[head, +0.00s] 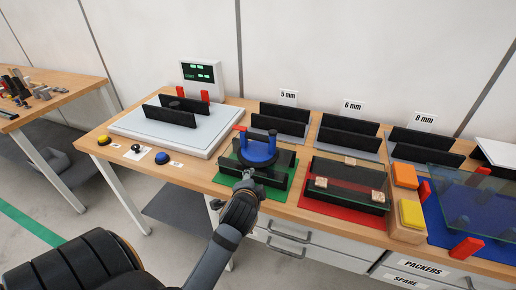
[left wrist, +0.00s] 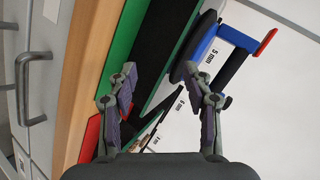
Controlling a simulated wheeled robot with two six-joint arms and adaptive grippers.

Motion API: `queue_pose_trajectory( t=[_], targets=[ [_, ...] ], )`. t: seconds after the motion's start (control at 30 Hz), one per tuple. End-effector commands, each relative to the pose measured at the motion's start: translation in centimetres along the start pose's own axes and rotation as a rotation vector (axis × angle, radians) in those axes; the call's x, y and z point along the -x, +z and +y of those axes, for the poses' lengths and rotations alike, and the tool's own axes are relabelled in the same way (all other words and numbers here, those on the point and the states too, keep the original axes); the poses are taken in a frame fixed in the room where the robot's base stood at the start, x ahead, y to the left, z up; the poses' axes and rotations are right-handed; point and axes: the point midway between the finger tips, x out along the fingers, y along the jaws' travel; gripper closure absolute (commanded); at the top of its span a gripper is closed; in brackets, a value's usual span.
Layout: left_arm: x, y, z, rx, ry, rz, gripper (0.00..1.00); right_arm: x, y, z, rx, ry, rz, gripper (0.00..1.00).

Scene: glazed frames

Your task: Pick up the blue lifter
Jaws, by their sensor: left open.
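The blue lifter (head: 258,153), a round blue body with two upright posts and a red tip, stands at the black rack on the green mat (head: 224,181). My left gripper (head: 246,176) is just in front of it, at the near edge of the green mat. In the left wrist view the blue lifter (left wrist: 203,48) is beyond the fingertips, toward the upper right. My left gripper (left wrist: 166,88) is open there, with nothing between its fingers. The lifter's underside is hidden. My right gripper is not in view.
Black racks labelled 5, 6 and 8 mm stand at the back. A red mat (head: 318,208) with a glass-topped rack lies to the right, beside a wooden block with orange and yellow pads (head: 411,214). A white platform (head: 135,121) and buttons are to the left.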

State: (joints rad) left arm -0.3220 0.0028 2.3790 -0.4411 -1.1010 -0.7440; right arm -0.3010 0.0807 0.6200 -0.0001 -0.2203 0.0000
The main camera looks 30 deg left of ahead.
Motion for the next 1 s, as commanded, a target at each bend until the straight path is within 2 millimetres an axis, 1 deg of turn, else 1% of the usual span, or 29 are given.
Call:
queue_pose_trajectory(
  t=[0.03, 0.1, 0.2, 0.23, 0.3, 0.37, 0.43, 0.7, 0.93, 1.0],
  targets=[
    [-0.2, -1.2, -2.2, -0.085, -0.082, 0.018, 0.50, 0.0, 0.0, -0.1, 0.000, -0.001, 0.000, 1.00],
    [-0.3, -2.5, -5.0, -0.214, -0.189, 0.029, 0.50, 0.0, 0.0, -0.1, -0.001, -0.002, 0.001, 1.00],
    [0.0, -3.9, -7.7, -0.349, -0.298, 0.025, 0.50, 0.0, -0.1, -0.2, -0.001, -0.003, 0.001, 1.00],
    [0.0, -4.1, -8.1, -0.374, -0.316, 0.023, 0.50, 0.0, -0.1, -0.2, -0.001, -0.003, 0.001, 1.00],
    [0.1, -4.4, -8.7, -0.406, -0.340, 0.019, 0.50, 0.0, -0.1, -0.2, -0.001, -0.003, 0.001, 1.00],
    [0.1, -4.4, -8.8, -0.413, -0.344, 0.019, 0.50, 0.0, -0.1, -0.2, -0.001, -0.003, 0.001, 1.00],
    [-0.2, -4.5, -8.9, -0.415, -0.344, 0.020, 0.50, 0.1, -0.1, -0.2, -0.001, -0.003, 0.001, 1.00],
    [-4.2, -4.8, -10.3, -0.413, -0.341, 0.019, 0.50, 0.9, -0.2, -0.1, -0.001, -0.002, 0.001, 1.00],
    [-5.2, -4.8, -10.5, -0.409, -0.339, 0.019, 0.50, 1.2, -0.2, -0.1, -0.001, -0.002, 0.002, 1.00],
    [-6.1, -4.9, -11.0, -0.411, -0.340, 0.018, 0.50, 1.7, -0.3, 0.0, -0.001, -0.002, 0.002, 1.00]
  ],
)
